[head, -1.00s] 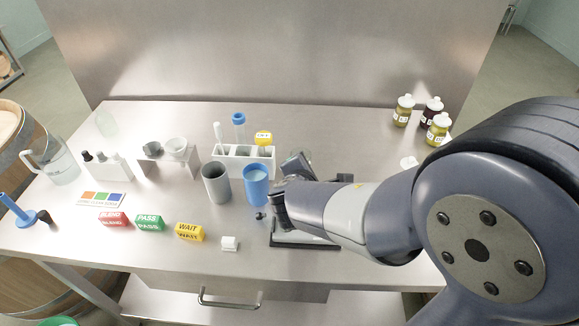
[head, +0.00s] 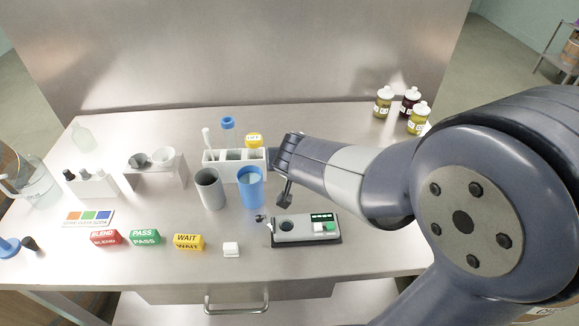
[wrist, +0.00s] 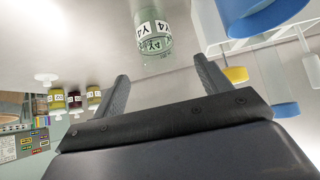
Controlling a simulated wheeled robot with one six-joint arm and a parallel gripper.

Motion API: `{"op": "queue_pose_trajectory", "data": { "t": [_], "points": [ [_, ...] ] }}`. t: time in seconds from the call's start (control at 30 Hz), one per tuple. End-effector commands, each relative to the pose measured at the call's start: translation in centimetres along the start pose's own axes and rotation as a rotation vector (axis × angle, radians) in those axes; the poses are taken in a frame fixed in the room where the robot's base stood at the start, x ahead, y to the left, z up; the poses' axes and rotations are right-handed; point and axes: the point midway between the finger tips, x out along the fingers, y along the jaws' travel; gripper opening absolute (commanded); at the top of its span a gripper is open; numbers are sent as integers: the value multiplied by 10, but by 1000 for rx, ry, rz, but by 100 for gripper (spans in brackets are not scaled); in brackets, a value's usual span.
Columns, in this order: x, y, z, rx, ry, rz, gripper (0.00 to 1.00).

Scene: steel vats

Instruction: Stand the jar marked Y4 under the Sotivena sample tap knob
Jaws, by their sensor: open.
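The jar marked Y4 (wrist: 152,38) is clear and greenish with a white label, seen upside down at the top of the wrist view. It stands beyond my fingertips, roughly between their lines, and is not held. In the head view I cannot make it out; my arm may hide it. My gripper (wrist: 160,70) is open and empty; in the head view it (head: 279,174) is over the table, right of the blue cup (head: 251,188) and behind the grey instrument. No Sotivena sample tap knob is visible in either view.
A white rack (head: 220,168) and grey cup (head: 209,188) stand left of my gripper. The grey instrument (head: 290,230) lies in front. Several label blocks, including WAIT (head: 188,242), line the front. Three capped jars (head: 411,102) stand back right. The table's right-centre strip looks clear.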

Motion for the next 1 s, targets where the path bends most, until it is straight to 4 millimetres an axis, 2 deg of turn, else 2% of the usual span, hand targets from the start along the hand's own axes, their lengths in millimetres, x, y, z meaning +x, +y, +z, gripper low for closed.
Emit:
{"op": "queue_pose_trajectory", "data": {
  "t": [0.1, 0.47, 0.73, 1.0],
  "points": [
    [19, 0, 2, -1, -4, 2, 73],
    [44, 2, 1, -4, -2, 1, 73],
    [78, 5, 1, -4, -3, 1, 73],
    [88, 4, 0, -6, 0, 0, 73]
  ]
}}
